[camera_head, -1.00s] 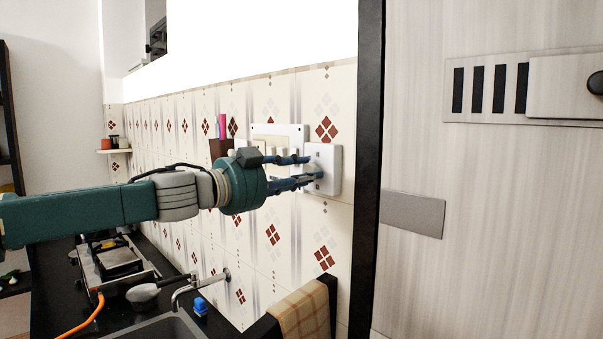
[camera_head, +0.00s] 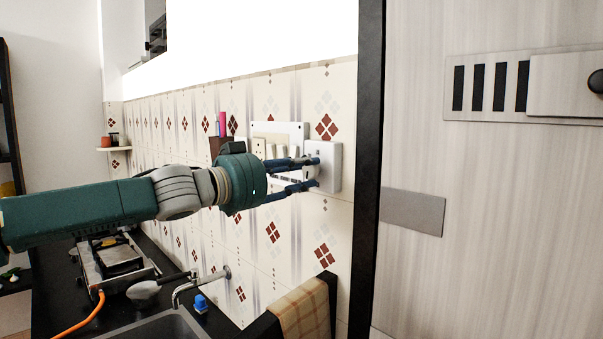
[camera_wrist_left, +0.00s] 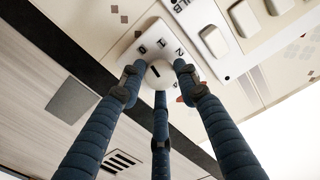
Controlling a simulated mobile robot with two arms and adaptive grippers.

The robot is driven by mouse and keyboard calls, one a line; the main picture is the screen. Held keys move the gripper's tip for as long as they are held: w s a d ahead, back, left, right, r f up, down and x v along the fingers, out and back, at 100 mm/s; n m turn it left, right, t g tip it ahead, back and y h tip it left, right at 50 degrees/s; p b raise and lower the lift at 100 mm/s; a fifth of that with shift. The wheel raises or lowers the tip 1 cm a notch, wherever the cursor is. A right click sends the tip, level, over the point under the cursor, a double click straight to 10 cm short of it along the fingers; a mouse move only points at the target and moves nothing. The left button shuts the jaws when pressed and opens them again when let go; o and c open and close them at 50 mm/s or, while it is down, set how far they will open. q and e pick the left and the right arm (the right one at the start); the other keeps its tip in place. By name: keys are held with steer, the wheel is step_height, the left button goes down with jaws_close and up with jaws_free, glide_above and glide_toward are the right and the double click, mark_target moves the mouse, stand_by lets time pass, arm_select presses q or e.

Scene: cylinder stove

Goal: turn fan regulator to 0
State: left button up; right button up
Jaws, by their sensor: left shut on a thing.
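The fan regulator (camera_head: 331,166) is a white square plate on the tiled wall, at the right end near the dark door frame. Its round white knob (camera_wrist_left: 157,78) has a dark pointer line, and printed numbers show on the plate around it in the left wrist view. My left gripper (camera_head: 315,171) reaches in from the left with its blue fingers shut around the knob. In the left wrist view, the three fingers (camera_wrist_left: 160,80) surround the knob. The fingers hide part of the knob and some of the numbers. My right gripper is not in view.
A switch board (camera_head: 279,128) with several switches sits just left of the regulator. A brown holder (camera_head: 218,147) hangs beyond it. Below are a tap (camera_head: 190,285), a sink, a stove (camera_head: 118,262) and a cloth (camera_head: 302,312). The door frame (camera_head: 367,180) stands close on the right.

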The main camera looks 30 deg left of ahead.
arm_select(q)
steer(key=shift+f+n, duration=0.1)
steer(key=shift+n, duration=0.9)
steer(key=o, duration=1.1)
steer(key=shift+v, duration=6)
